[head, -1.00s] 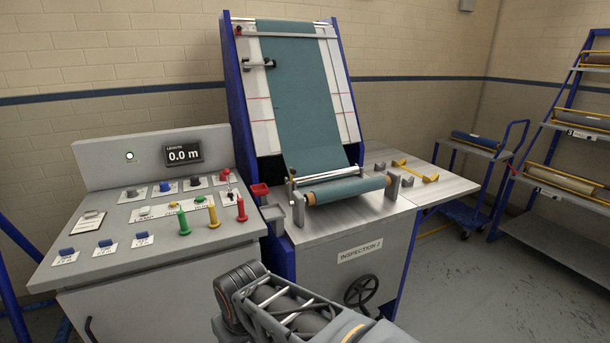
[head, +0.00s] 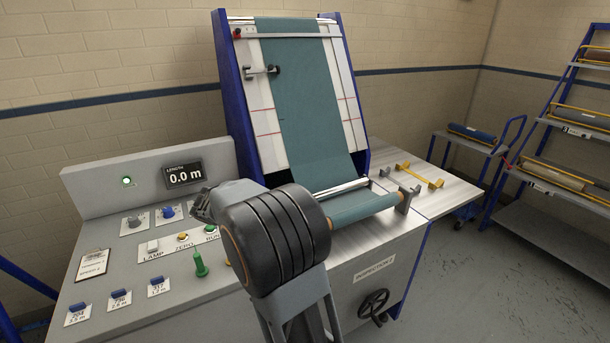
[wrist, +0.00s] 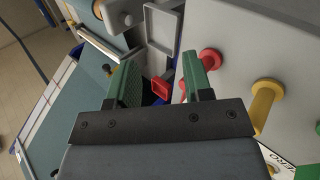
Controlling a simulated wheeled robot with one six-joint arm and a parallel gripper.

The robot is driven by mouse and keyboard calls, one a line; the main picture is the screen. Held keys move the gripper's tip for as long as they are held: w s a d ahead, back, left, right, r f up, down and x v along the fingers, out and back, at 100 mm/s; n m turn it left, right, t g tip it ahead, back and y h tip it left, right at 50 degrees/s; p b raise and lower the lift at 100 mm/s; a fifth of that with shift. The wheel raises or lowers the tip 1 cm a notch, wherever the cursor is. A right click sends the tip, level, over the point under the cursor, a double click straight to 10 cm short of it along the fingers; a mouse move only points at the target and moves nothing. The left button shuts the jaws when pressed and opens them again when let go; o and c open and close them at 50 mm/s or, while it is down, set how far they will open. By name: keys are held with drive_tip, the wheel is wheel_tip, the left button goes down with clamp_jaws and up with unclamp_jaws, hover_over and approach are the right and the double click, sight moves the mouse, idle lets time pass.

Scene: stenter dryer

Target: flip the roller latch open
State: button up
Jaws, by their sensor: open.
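My gripper (wrist: 162,72) is open and empty, its two green fingers spread in the wrist view. In the head view my arm hides it and the left end of the roller. A small dark knob on a brass stem (wrist: 108,70), possibly the roller latch, shows just beyond and left of the left finger; I cannot tell its position for sure. The bright chrome bar (wrist: 98,44) runs near it, and a grey bracket with a pale round knob (wrist: 128,19) stands farther up. The teal cloth roll (head: 366,207) lies on the inspection table.
A red tray (wrist: 160,88) shows between the fingers, with a grey tray (wrist: 163,24) beyond. A red peg (wrist: 209,60) is close by the right finger, and a yellow peg (wrist: 266,92) stands farther right. The control panel (head: 120,285) lies left of my arm.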

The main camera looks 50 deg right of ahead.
drive_tip(key=w+d+f+m+g+h+p, duration=0.1)
drive_tip(key=w+d+g+h, duration=0.1)
drive_tip(key=w+d+h, duration=0.5)
drive_tip(key=w+d+f+g+h+p, duration=0.1)
drive_tip(key=w+d+f+h+p, duration=0.15)
drive_tip(key=d, duration=0.85)
drive_tip(key=p+x, duration=0.1)
drive_tip(key=x, duration=0.6)
drive_tip(key=shift+r, duration=0.2)
drive_tip(key=shift+c, duration=0.3)
